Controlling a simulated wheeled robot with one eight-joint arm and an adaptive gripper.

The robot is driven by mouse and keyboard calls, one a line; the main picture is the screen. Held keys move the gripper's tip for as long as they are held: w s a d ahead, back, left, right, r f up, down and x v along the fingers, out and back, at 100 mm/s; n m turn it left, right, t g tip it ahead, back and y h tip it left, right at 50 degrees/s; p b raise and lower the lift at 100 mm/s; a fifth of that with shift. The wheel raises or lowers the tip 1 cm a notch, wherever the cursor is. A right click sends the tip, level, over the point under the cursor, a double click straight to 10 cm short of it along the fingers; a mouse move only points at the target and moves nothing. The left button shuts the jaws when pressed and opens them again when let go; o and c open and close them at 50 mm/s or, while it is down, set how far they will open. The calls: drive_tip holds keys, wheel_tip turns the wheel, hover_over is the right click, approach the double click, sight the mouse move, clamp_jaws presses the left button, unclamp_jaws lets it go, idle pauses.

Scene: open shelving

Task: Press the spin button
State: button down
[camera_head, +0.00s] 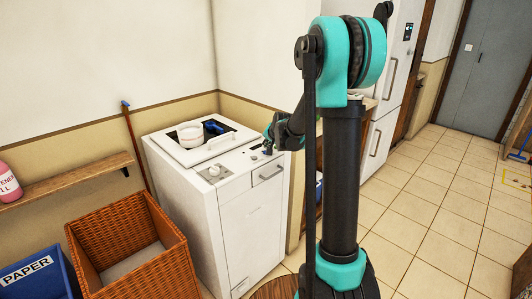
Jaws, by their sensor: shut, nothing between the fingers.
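A white washing machine (236,215) stands against the wall in the middle of the camera_head view. Its sloped top front holds a control panel (235,163) with a round knob on the left and small dark buttons further right. My gripper (267,149) is shut and empty, pointing down at the right part of this panel. I cannot tell whether its tips touch the panel. The labels are too small to read, so I cannot tell which button is the spin button; the gripper may hide part of that area.
A wicker basket (176,235), a blue paper bin (34,279) and a wooden shelf (80,178) are at left. The tiled floor (425,205) at right is largely clear.

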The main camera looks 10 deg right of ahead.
drive_tip(key=shift+f, duration=0.1)
idle(0.3)
drive_tip(key=shift+f, duration=0.3)
drive_tip(key=shift+f, duration=0.45)
idle(0.7)
idle(0.3)
drive_tip(key=shift+r, duration=0.9)
drive_tip(key=shift+r, duration=0.1)
drive_tip(key=shift+r, duration=2.4)
